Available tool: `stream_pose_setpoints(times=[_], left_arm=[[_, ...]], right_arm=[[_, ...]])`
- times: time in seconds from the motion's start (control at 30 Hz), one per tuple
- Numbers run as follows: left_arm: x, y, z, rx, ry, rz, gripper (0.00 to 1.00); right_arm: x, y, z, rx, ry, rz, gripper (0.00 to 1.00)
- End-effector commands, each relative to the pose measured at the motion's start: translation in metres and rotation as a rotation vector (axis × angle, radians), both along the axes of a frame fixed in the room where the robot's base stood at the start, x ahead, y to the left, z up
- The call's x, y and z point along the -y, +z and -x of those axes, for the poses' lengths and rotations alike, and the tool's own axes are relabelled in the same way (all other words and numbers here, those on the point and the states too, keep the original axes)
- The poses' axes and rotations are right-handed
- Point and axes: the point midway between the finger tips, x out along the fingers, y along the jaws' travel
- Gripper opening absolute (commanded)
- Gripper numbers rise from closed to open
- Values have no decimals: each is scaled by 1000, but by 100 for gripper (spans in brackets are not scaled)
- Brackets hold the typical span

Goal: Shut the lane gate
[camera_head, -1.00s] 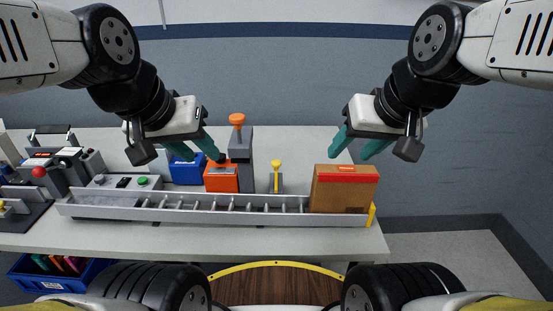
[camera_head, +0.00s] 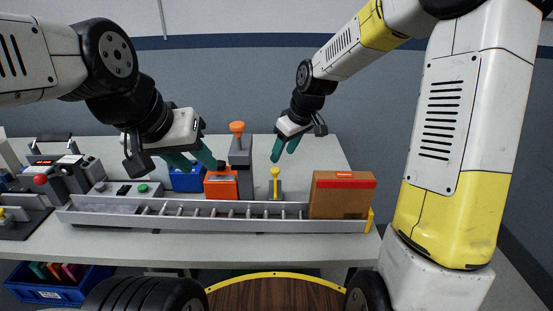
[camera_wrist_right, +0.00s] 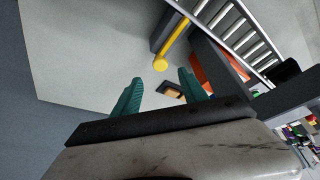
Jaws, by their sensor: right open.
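A roller lane (camera_head: 215,214) with grey side rails runs along the table. A yellow knobbed handle (camera_head: 275,182) stands on a grey block at its back rail, left of a brown carton (camera_head: 341,197) on the rollers. I cannot tell for sure which part is the lane gate. My right gripper (camera_head: 283,151) is open and empty, above and behind the yellow handle. In the right wrist view the yellow handle (camera_wrist_right: 172,45) lies beyond the parted teal fingers (camera_wrist_right: 160,92), apart from them. My left gripper (camera_head: 203,164) is open, close above an orange box (camera_head: 221,185).
A grey post with an orange knob (camera_head: 237,128) stands between the grippers. A blue bin (camera_head: 186,180) is behind the lane. A control box with a green button (camera_head: 143,188) and a red-knobbed device (camera_head: 41,180) are at left. A yellow piece (camera_head: 369,221) sits at the lane's right end.

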Motion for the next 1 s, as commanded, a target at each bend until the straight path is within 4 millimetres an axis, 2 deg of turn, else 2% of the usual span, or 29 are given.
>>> stream_pose_setpoints(times=[0.43, 0.6, 0.83, 0.87, 1.0], left_arm=[[0, 0, 0, 0, 0, 0, 36], [0, 0, 0, 0, 0, 0, 36], [0, 0, 0, 0, 0, 0, 36], [0, 0, 0, 0, 0, 0, 36], [0, 0, 0, 0, 0, 0, 36]], right_arm=[[-18, -59, -17, -1, 1, 0, 50], [-20, -68, -19, -1, -1, 0, 50], [-20, -68, -20, 0, -2, 0, 50], [-20, -68, -20, 0, -2, 0, 47], [-20, -68, -20, 0, -1, 0, 19]])
